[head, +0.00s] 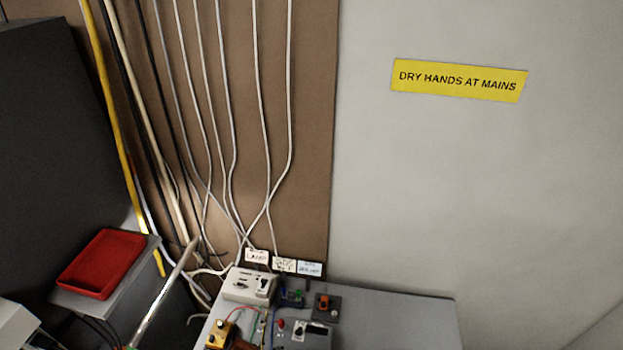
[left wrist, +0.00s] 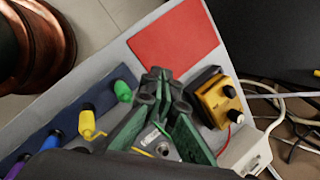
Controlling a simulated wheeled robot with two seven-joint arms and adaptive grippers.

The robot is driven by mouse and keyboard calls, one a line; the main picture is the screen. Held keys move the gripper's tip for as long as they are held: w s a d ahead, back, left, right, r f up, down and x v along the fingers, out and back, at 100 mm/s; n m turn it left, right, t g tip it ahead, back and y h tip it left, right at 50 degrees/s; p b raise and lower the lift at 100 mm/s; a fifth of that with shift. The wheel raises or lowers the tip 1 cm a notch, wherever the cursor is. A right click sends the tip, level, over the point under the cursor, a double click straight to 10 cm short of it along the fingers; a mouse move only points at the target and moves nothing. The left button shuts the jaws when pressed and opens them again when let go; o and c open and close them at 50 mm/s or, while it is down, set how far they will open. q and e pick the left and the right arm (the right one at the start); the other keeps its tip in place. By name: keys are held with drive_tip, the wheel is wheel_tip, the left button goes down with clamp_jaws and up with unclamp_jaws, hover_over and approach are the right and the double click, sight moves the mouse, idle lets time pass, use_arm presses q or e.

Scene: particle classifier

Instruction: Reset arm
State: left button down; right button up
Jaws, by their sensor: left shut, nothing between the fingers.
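My left gripper (left wrist: 160,82) shows in the left wrist view, with green and dark fingers. It is shut and empty, its tips over the grey table (left wrist: 118,62) near the edge of a flat red square (left wrist: 172,45). I cannot clearly make out the left gripper in the head view. My right gripper is in neither view.
The table (head: 400,315) carries a white box (head: 250,286) and small devices. A red tray (head: 102,263) sits on a grey stand at left. Cables (head: 255,120) hang on the brown panel. A copper-coloured coil (left wrist: 38,40) stands beside the table. The table's right part is clear.

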use_arm(q)
drive_tip(key=s+a+r+n+t+h, duration=0.1)
drive_tip(key=s+a+r+n+h, duration=0.15)
drive_tip(key=s+r+n, duration=0.4)
drive_tip(key=s+a+r+n+t+h, duration=0.1)
drive_tip(key=s+a+r+n+t, duration=0.15)
drive_tip(key=s+r+n, duration=0.35)
drive_tip(key=s+f+m+g+b, duration=0.3)
drive_tip(key=f+b, duration=0.7)
drive_tip(key=f, duration=3.2)
drive_tip(key=s+f+b, duration=0.4)
drive_tip(key=s+f, duration=0.6)
drive_tip(key=f, duration=0.2)
drive_tip(key=s+f+b, duration=0.4)
drive_tip(key=s+f, duration=0.5)
drive_tip(key=f, duration=0.4)
drive_tip(key=shift+s+d+n+h, duration=0.35)
drive_tip(key=shift+s+h, duration=0.05)
drive_tip(key=shift+h, duration=0.05)
